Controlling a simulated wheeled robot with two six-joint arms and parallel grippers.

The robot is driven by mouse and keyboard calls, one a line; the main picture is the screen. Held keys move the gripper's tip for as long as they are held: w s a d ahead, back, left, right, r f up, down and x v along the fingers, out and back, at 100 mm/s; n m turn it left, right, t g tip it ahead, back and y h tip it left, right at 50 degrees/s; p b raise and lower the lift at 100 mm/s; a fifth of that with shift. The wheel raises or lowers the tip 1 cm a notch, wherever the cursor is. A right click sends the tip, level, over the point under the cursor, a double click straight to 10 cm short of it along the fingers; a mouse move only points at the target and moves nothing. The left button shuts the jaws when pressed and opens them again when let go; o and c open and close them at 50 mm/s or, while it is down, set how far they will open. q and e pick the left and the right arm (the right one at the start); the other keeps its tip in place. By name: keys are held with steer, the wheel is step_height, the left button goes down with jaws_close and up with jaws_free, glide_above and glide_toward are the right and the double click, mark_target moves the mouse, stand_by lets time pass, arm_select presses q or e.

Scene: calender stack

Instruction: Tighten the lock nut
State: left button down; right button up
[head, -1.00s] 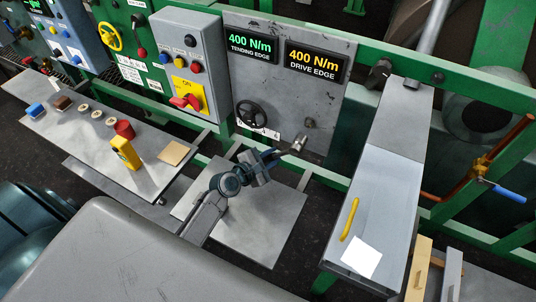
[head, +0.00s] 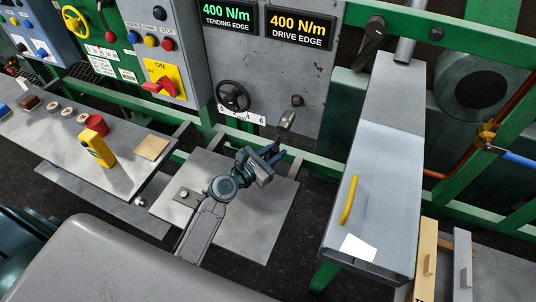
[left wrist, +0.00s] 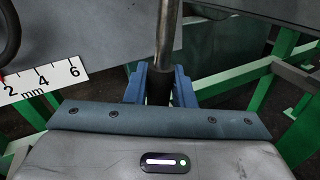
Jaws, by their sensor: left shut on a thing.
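My left gripper (head: 269,154) is shut on a tool with a dark grip and a bare metal shaft (head: 286,121). The shaft rises from between the blue fingers in the left wrist view (left wrist: 168,35); its far end is out of that picture. In the head view the tool's metal end stands just below and left of a small dark nut-like fitting (head: 297,100) on the grey panel. I take this fitting for the lock nut. I cannot tell whether the tool touches it. My right gripper is not in view.
A black handwheel (head: 232,96) with a millimetre scale (left wrist: 44,84) sits left of the fitting. Two 400 N/m displays (head: 298,27) are above. A grey box beam (head: 375,180) with a yellow handle stands right. A bench (head: 70,140) with several small items lies left.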

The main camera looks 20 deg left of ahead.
arm_select(q)
steer(key=shift+w+d+f+n+t+h+b, duration=0.15)
steer(key=shift+w+d+n+t+b, duration=0.2)
steer(key=shift+w+d+n+b, duration=0.6)
steer(key=shift+w+d+f+n+t+h+b, duration=0.15)
steer(key=shift+w+d+n+t+b, duration=0.2)
steer(key=shift+w+d+n+b, duration=0.55)
steer(key=shift+w, duration=0.15)
steer(key=c, duration=2)
jaws_free()
steer(key=shift+c, duration=0.2)
steer(key=shift+r, duration=0.1)
jaws_close()
steer(key=shift+a, duration=0.1)
